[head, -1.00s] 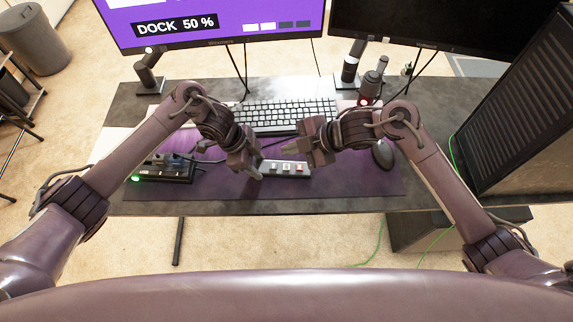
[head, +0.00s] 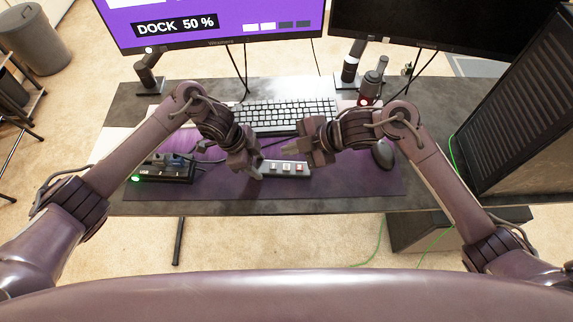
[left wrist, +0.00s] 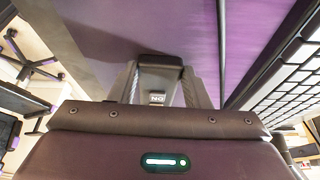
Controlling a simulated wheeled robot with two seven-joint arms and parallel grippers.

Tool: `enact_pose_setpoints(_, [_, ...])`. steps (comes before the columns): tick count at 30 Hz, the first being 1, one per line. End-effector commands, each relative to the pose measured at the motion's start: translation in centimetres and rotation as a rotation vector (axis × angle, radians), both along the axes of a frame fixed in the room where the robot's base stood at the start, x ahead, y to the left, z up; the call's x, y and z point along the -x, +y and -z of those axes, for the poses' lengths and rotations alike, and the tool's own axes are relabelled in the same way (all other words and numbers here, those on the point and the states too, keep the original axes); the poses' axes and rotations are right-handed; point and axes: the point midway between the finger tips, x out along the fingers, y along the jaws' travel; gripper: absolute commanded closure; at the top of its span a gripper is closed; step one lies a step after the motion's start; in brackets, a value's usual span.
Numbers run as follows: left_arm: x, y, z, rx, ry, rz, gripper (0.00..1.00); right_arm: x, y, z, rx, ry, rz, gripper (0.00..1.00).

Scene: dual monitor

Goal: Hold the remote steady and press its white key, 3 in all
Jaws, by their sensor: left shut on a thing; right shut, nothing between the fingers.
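The remote (head: 291,173) is a small grey bar on the purple mat (head: 340,181), with a row of small keys along its top. A red key shows toward its right end and a pale key left of that. My left gripper (head: 255,170) is shut on the remote's left end. In the left wrist view, the remote (left wrist: 159,78) sits between the fingers with a small white label. My right gripper (head: 290,150) is shut and empty, just above and behind the remote, apart from it as far as I can tell.
The keyboard (head: 285,115) lies behind the remote and the mouse (head: 383,154) to the right. A black hub (head: 163,172) with a green light and cables is at left. The left monitor (head: 210,25) reads "DOCK 50 %"; the right monitor (head: 440,25) is dark.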

Motion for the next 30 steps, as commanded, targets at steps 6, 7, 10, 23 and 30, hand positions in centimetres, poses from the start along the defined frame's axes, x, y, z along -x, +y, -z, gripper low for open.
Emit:
enact_pose_setpoints(6, [0.0,0.0,0.0,0.0,0.0,0.0,0.82,0.0,0.0,0.0,0.0,0.0,0.0,1.0])
enact_pose_setpoints(7, [0.0,0.0,0.0,0.0,0.0,0.0,0.82,0.0,0.0,0.0,0.0,0.0,0.0,1.0])
enact_pose_setpoints(10, [0.0,0.0,0.0,0.0,0.0,0.0,0.82,0.0,0.0,0.0,0.0,0.0,0.0,1.0])
enact_pose_setpoints(23, [0.0,0.0,0.0,0.0,0.0,0.0,0.82,0.0,0.0,0.0,0.0,0.0,0.0,1.0])
enact_pose_setpoints(30, [0.0,0.0,0.0,0.0,0.0,0.0,0.82,-0.1,0.1,-1.0,-0.003,-0.005,-0.002,1.0])
